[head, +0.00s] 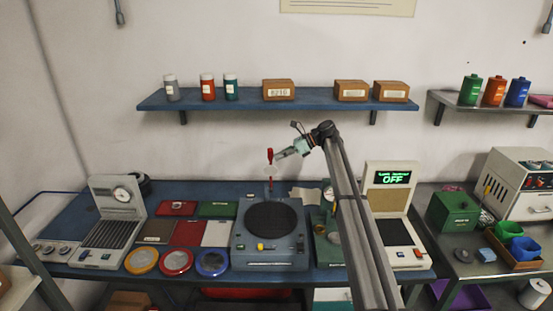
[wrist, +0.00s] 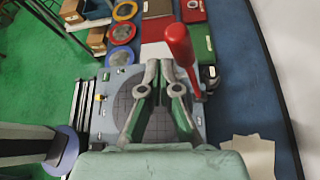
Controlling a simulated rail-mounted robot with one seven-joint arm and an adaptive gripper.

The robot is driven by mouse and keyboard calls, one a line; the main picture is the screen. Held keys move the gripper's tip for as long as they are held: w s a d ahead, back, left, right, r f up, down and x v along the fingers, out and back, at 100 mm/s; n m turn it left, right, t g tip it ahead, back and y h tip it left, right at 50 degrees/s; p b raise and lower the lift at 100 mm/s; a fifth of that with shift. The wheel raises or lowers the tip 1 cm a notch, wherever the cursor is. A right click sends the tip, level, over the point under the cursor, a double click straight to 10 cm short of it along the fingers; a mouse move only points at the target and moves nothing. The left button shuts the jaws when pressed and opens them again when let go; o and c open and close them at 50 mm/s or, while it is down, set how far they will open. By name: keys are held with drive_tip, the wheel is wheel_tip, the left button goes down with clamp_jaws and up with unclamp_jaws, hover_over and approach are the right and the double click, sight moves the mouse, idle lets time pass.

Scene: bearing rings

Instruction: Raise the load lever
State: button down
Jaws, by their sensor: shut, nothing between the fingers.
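The load lever (head: 270,155) has a red grip and stands about upright at the back of a blue-grey machine (head: 240,243) with a dark round plate. In the wrist view the lever's red grip (wrist: 179,45) shows large, just right of the fingers. My gripper (head: 279,157) is beside the grip, on its right in the head view. In the wrist view my gripper (wrist: 160,68) is shut with nothing between its fingertips, over the machine. Whether a finger touches the lever I cannot tell.
A scale-like device (head: 103,235) stands at left, and a display unit reading OFF (head: 390,179) at right. Red, yellow and blue rings (head: 175,262) lie near the bench's front. A blue shelf (head: 240,104) with bottles and boxes hangs above my gripper.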

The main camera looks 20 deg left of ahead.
drive_tip(key=v, duration=0.5)
drive_tip(key=shift+w+d+r, duration=0.1)
drive_tip(key=shift+d+r, duration=0.05)
drive_tip(key=shift+d, duration=0.15)
